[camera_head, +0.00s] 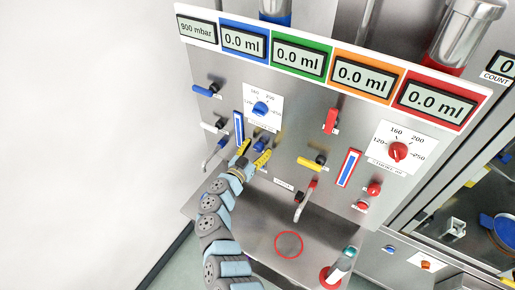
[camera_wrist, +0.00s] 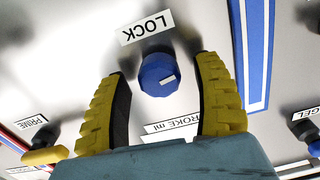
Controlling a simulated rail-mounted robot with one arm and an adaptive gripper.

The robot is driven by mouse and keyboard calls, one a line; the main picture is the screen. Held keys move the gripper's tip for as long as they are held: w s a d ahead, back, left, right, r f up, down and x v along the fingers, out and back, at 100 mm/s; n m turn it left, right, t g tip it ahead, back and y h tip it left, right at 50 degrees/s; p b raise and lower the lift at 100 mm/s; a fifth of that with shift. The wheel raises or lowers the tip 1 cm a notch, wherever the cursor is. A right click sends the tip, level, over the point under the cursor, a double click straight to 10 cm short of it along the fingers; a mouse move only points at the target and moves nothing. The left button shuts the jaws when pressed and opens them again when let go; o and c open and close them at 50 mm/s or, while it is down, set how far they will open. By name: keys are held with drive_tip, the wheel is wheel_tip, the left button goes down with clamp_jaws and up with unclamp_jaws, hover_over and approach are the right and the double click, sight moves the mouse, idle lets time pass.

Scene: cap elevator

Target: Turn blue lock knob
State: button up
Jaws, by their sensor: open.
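The blue lock knob (camera_wrist: 157,76) sits on the panel below an upside-down LOCK label (camera_wrist: 146,27) in the wrist view. A small white mark shows on its face. My gripper (camera_wrist: 163,72) is open, with one yellow finger on each side of the knob. A gap shows between each finger and the knob, and I cannot tell whether the tips touch the panel. In the head view my gripper (camera_head: 257,152) is at the left part of the panel, and the small blue knob (camera_head: 260,144) shows beside the fingertips.
A larger blue dial (camera_head: 261,108) is above. A blue-and-white gauge strip (camera_head: 239,127) stands close by, and it also shows right of the fingers in the wrist view (camera_wrist: 252,45). A yellow lever (camera_head: 309,164) and a tap (camera_head: 301,202) are to the right.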

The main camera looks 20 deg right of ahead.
drive_tip(key=c, duration=1.2)
